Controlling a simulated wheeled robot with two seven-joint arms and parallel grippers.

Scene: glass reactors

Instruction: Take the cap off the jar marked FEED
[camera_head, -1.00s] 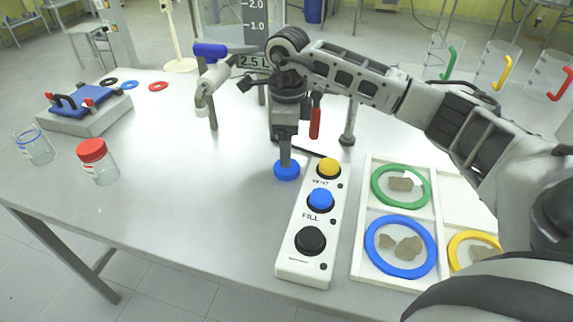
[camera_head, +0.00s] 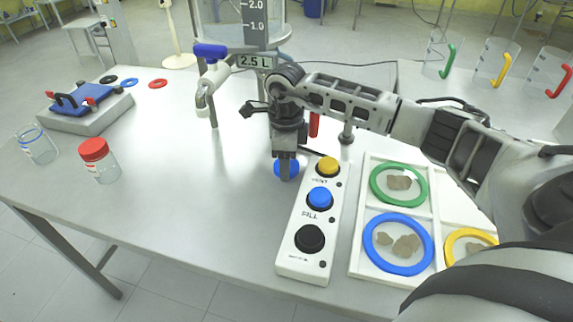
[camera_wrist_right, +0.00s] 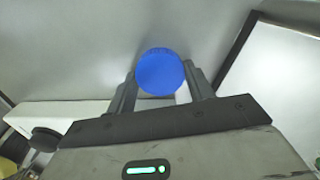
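A clear jar with a red cap (camera_head: 93,150) stands upright on the left of the table, the cap on its mouth. A second clear jar (camera_head: 38,146) with a blue ring at its rim stands left of it. I cannot read FEED on either. A blue cap (camera_head: 277,168) sits near the button panel, partly hidden behind my right gripper (camera_head: 285,172). In the right wrist view the blue cap (camera_wrist_right: 160,72) lies between the two fingers of my right gripper (camera_wrist_right: 160,80). The fingers are apart, one each side; whether they touch it is unclear. My left gripper is out of view.
A white button panel (camera_head: 293,263) stands just right of the blue cap. A white tray (camera_head: 361,185) with coloured rings is further right. A blue-handled tap (camera_head: 208,80) and a reactor vessel (camera_head: 235,38) stand behind. The table's left middle is clear.

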